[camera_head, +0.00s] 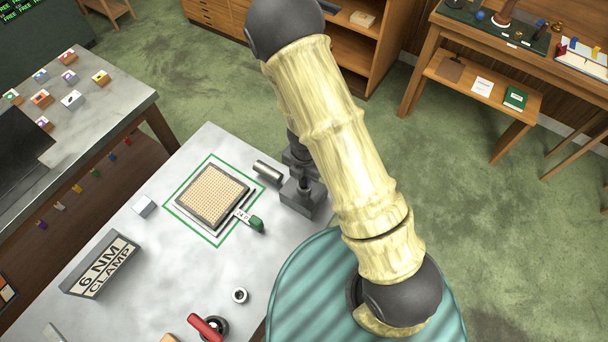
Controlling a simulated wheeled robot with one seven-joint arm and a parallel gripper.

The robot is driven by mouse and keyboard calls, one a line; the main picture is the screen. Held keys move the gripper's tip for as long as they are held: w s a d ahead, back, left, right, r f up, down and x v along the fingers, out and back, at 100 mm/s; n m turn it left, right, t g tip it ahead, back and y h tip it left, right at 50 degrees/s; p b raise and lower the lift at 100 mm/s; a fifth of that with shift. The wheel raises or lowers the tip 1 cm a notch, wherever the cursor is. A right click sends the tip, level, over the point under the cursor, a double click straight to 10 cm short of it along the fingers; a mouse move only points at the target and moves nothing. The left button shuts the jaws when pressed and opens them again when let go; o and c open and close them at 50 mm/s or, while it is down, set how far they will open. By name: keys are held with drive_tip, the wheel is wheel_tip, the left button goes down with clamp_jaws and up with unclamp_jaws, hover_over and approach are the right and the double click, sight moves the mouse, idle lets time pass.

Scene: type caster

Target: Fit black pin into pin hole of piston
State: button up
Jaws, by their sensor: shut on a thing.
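A grey metal cylinder (267,171), which looks like the piston, lies on its side near the worktable's far right edge. Its pin hole cannot be made out. My gripper (302,178) is just right of the cylinder, partly hidden behind my pale arm. It is shut on a small dark thing, likely the black pin, beside a dark grey block. The fingertips are too small and dark to separate clearly from the block. Whether the pin touches the cylinder cannot be told.

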drive_tip(key=shift+f+b, duration=0.55)
drive_tip(key=shift+f, duration=0.15)
drive_tip(key=o, duration=1)
drive_tip(key=shift+o, duration=0.2)
wheel_tip(320, 180, up, 17)
drive_tip(key=p, duration=0.7)
drive_tip(key=shift+r, duration=0.15)
